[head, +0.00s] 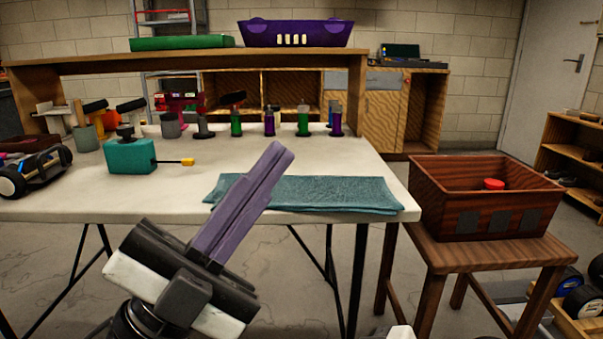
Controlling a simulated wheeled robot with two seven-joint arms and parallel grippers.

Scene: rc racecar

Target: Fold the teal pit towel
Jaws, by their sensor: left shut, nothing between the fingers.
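The teal towel (325,193) lies flat on the white table (300,161) along its front right edge. It looks like a long, narrow strip with more than one layer showing at its right end. My left gripper (277,150) has purple fingers pressed together, with nothing between them. It is in front of the towel in the view and hides part of its left portion. I cannot tell whether the fingertips touch the towel. My right gripper is not seen clearly; only a small pale piece shows at the bottom edge.
A teal battery-like box (130,157) with a yellow plug and a toy car (32,172) stand on the table's left. Several bottles and cups line the back. A wooden crate (485,212) holding a red item (494,184) sits on a stool at right. The table's middle is clear.

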